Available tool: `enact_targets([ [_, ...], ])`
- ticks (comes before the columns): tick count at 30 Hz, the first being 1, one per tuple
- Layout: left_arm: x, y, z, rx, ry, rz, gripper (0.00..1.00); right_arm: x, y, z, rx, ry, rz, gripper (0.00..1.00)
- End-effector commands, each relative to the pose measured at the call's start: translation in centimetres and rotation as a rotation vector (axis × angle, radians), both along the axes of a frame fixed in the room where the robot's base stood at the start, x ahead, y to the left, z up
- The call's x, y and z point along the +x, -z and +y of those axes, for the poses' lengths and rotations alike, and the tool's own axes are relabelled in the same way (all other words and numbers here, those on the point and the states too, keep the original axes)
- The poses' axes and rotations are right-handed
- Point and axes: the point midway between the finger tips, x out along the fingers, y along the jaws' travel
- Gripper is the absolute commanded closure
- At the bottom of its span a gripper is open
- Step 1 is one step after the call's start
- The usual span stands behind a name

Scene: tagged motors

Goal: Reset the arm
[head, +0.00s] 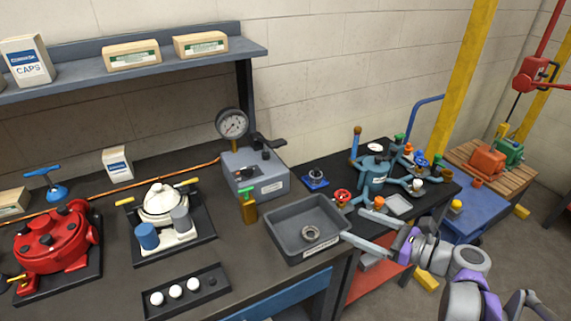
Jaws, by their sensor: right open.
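My right gripper (352,224) reaches in from the lower right, with its grey and purple arm behind it. Its two long pale fingers point left and are spread apart, with nothing held between them. The fingers are at the right side of a grey tray (283,243), near the bench's right end; whether they touch it I cannot tell. A metal ring (311,234) lies in the tray. My left gripper is not in view.
A red motor (52,242), a white motor (164,203) and a gauge box (256,174) stand on the dark bench. A teal multi-armed fixture (374,172) is behind my gripper. A blue cart (474,212) stands right. Floor shows at far right.

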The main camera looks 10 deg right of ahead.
Motion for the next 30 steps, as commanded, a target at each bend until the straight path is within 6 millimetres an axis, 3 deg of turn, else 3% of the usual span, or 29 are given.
enact_targets([
  [4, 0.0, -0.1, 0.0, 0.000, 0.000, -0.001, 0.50, -0.4, 0.5, 1.1, -0.064, -0.021, -0.004, 0.04],
  [7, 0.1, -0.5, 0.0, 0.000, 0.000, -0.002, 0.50, -1.7, 2.2, 3.7, -0.251, -0.090, -0.023, 0.04],
  [12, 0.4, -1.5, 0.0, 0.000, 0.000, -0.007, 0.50, -6.8, 6.8, 8.5, -0.817, -0.371, -0.147, 0.04],
  [15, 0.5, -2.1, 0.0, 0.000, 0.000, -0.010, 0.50, -10.4, 9.2, 9.5, -1.170, -0.607, -0.276, 0.04],
  [18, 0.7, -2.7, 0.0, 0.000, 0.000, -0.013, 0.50, -13.5, 10.9, 9.2, -1.494, -0.868, -0.434, 0.04],
  [22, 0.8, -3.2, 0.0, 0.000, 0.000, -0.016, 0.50, -16.1, 11.8, 7.9, -1.816, -1.182, -0.632, 0.04],
  [27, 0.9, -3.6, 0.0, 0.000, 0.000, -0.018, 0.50, -17.3, 11.9, 6.6, -2.041, -1.445, -0.798, 0.04],
  [30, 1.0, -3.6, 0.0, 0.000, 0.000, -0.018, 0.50, -17.5, 11.9, 6.3, -2.084, -1.501, -0.829, 0.04],
])
